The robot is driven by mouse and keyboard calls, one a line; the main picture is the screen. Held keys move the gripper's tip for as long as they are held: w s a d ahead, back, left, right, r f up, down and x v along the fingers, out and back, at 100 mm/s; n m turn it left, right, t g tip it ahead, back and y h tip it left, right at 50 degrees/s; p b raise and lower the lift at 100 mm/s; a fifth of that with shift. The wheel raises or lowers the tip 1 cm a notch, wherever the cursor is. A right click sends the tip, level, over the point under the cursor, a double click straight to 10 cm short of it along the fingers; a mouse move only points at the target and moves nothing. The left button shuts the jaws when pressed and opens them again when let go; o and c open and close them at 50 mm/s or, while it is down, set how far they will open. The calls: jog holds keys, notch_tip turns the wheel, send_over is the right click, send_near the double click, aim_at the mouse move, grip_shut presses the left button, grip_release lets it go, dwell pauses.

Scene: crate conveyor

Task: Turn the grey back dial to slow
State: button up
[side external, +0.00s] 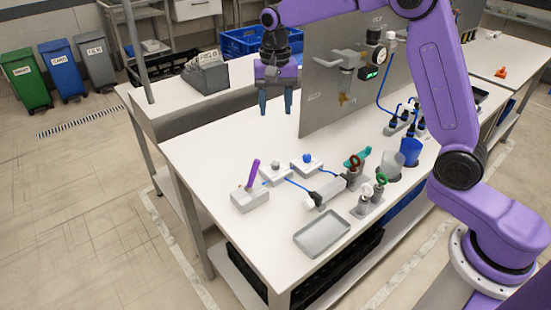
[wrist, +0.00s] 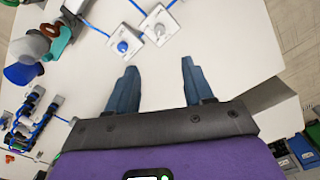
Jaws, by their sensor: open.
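The grey dial (side external: 275,167) sits on a small light box on the white table, with a blue cable running from it. In the wrist view the grey dial (wrist: 159,30) is near the top, ahead of the fingers. Its setting marks are too small to read. A similar box beside it has a blue dial (side external: 307,159), which also shows in the wrist view (wrist: 123,46). My gripper (side external: 275,103) is open and empty, pointing down well above the table. Its two fingers are spread apart in the wrist view (wrist: 160,68), touching nothing.
A box with a purple lever (side external: 253,175) stands left of the dials. A grey tray (side external: 322,232) lies toward the front, and a blue cup (side external: 410,150) stands to the right. A grey upright panel (side external: 325,100) stands behind. The table's left part is clear.

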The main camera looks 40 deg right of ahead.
aim_at(276, 163)
notch_tip(276, 163, down, 17)
dwell(0.5)
grip_shut()
